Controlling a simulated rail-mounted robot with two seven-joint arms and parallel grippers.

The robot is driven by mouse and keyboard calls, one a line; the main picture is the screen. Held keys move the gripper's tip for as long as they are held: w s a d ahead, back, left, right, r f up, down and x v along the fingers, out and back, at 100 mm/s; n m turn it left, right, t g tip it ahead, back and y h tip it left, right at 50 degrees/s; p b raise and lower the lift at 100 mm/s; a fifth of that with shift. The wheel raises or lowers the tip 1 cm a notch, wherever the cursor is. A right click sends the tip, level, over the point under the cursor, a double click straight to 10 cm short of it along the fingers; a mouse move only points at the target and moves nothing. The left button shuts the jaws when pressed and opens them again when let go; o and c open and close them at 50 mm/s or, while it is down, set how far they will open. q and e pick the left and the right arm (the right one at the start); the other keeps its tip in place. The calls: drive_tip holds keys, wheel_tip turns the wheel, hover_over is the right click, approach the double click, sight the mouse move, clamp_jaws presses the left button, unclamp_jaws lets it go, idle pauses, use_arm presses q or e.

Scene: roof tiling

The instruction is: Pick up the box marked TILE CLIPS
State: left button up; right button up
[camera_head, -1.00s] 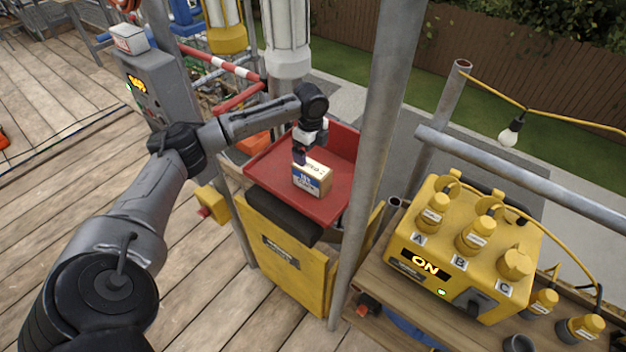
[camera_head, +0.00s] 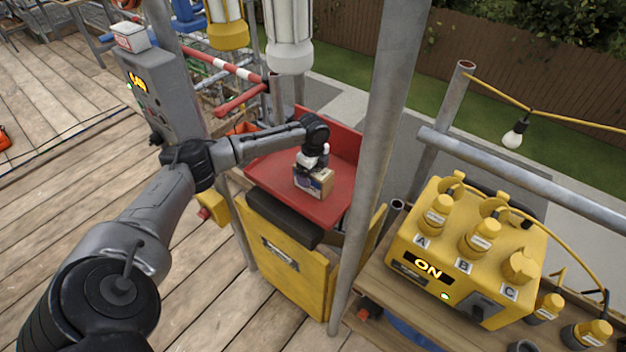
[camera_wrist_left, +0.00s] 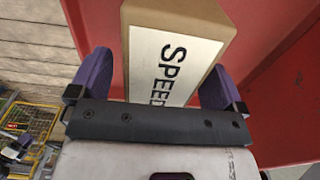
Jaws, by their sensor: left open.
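In the left wrist view the box (camera_wrist_left: 145,90) carries a white label with large letters starting "SPEE"; the rest is cut off by my gripper. I cannot read TILE CLIPS on it. My left gripper (camera_head: 312,172) is directly over the box. In the left wrist view its purple fingers (camera_wrist_left: 158,78) are open, one on each side of the box. I cannot tell whether they touch it. My right gripper is not in view.
The red tray has raised walls and sits over a yellow cabinet (camera_head: 283,262). A grey scaffold pole (camera_head: 378,150) stands just right of the tray. A yellow power box (camera_head: 465,250) is at right, a grey control post (camera_head: 160,90) at left. Plank decking is open at left.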

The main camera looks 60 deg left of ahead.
use_arm(q)
drive_tip(key=c, duration=1.4)
